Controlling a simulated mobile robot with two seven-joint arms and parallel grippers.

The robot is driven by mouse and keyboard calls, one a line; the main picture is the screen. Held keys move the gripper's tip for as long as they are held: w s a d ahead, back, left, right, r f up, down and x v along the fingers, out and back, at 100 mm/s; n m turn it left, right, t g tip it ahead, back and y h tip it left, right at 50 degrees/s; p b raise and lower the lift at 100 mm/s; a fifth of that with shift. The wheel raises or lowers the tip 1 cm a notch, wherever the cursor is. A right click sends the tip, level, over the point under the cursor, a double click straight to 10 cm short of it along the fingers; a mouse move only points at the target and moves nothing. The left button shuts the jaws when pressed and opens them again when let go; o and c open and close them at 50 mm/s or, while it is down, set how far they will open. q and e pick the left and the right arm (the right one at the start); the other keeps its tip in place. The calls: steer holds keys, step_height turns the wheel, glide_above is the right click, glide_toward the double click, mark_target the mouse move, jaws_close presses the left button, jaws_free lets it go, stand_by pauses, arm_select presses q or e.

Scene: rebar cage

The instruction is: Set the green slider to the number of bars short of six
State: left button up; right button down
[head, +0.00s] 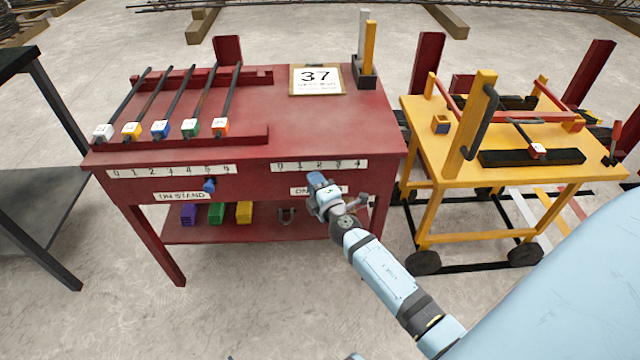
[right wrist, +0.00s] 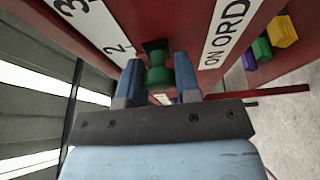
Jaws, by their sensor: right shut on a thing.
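The green slider (right wrist: 158,70) is a round knob in the right wrist view, with a finger of my right gripper (right wrist: 158,82) on each side of it. The gripper is shut on it. In the head view my right gripper (head: 317,181) is at the table front, below the 0-to-4 number strip (head: 290,167), near the 2; it hides the slider. The exact setting cannot be told. Several dark bars with coloured, numbered end blocks (head: 161,129) lie in the red rack (head: 250,135). A blue slider (head: 209,185) sits about under the 5 of the left strip (head: 125,173).
The red table (head: 330,125) carries a card reading 37 (head: 316,79). Purple, green and yellow blocks (head: 216,213) lie on its lower shelf. A yellow cart (head: 425,160) with a dark bar stands to the right. A dark table (head: 35,190) stands left.

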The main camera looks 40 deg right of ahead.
mark_target(295, 176)
steer(key=w+a, duration=0.1)
steer(key=a, duration=0.1)
steer(key=shift+w+a, duration=0.5)
steer(key=shift+a, duration=0.15)
arm_select(q)
steer(key=shift+w+d+r, duration=0.15)
steer(key=shift+w+r, duration=0.15)
steer(key=shift+r, duration=0.35)
arm_select(e)
steer(key=c, duration=0.8)
jaws_free()
arm_select(q)
steer(key=shift+f, duration=0.3)
steer(key=shift+s+f, duration=0.1)
